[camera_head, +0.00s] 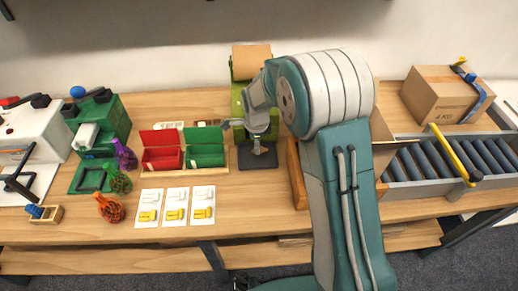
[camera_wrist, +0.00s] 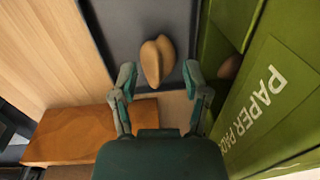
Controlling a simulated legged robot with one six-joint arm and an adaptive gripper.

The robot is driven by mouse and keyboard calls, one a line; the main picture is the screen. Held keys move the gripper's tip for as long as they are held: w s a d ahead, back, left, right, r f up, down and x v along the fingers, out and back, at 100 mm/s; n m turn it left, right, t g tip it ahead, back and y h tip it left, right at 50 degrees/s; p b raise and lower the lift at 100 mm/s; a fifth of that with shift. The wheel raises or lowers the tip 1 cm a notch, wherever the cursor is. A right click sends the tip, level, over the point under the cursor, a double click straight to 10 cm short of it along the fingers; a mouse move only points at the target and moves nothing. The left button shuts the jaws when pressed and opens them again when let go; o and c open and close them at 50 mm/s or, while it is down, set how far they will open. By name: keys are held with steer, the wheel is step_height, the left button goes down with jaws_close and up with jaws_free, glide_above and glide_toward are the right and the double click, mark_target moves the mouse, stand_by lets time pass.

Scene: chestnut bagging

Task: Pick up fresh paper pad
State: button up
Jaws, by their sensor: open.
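A brown paper pad (camera_wrist: 157,60), folded into two lobes, lies on a dark grey plate (camera_wrist: 125,25) in the wrist view. My gripper (camera_wrist: 160,76) is open, with one fingertip to each side of the pad's near end; I see no clear contact. A green dispenser (camera_wrist: 275,100) lettered "PAPER PAD" stands close on the right, with another brown piece (camera_wrist: 229,67) in its opening. In the head view my gripper (camera_head: 257,149) points down over the dark plate (camera_head: 257,162) in front of the green dispenser (camera_head: 238,100). The pad is hard to make out there.
Red (camera_head: 162,158) and green (camera_head: 205,155) open bins stand left of the plate. White cards (camera_head: 175,207), net bags (camera_head: 118,180) and machines lie farther left. A roller conveyor (camera_head: 440,160) with a carton (camera_head: 440,93) is on the right. A wooden edge (camera_head: 296,172) borders my arm.

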steer(key=f, duration=0.3)
steer(key=shift+w+f, duration=0.2)
steer(key=shift+f, duration=0.1)
steer(key=shift+c, duration=0.3)
steer(key=c, duration=0.3)
steer(key=shift+c, duration=0.2)
